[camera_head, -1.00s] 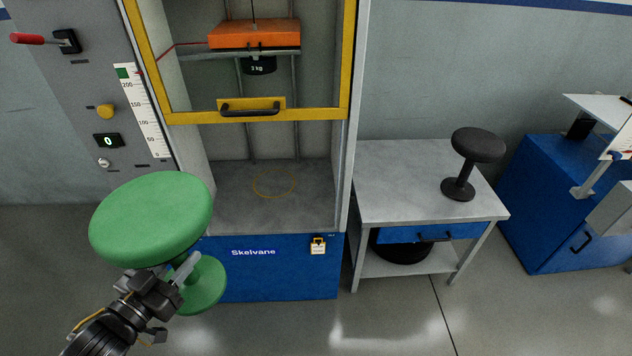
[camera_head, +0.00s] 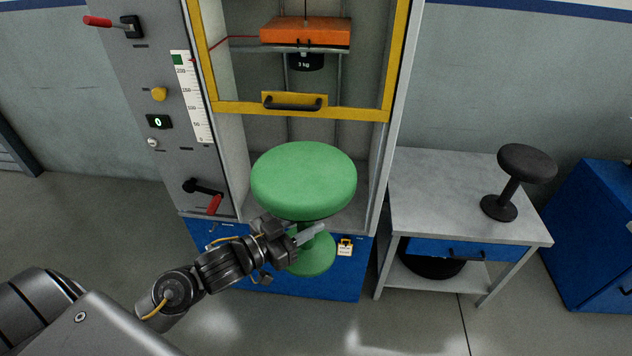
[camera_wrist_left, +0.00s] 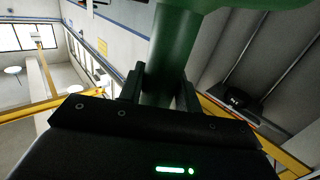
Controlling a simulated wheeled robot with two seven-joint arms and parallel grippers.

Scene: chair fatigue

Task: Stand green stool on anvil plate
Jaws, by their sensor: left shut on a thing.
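The green stool (camera_head: 303,180) has a round padded seat, a narrow stem and a round foot. My left gripper (camera_head: 305,236) is shut on its stem, just under the seat. The left wrist view shows the fingers (camera_wrist_left: 160,88) on both sides of the green stem (camera_wrist_left: 172,55). The stool is held roughly upright in front of the test machine's opening, its foot in front of the blue base. The anvil plate is the grey floor (camera_head: 350,214) inside the machine, mostly hidden behind the stool. The right gripper is not in view.
The machine's yellow-framed guard (camera_head: 295,108) is raised above the opening. An orange weight block (camera_head: 305,32) and a black 3 kg weight (camera_head: 305,61) hang above. A grey table (camera_head: 440,190) at right bears a black stool (camera_head: 525,165). A red-handled lever (camera_head: 214,203) sits left of the opening.

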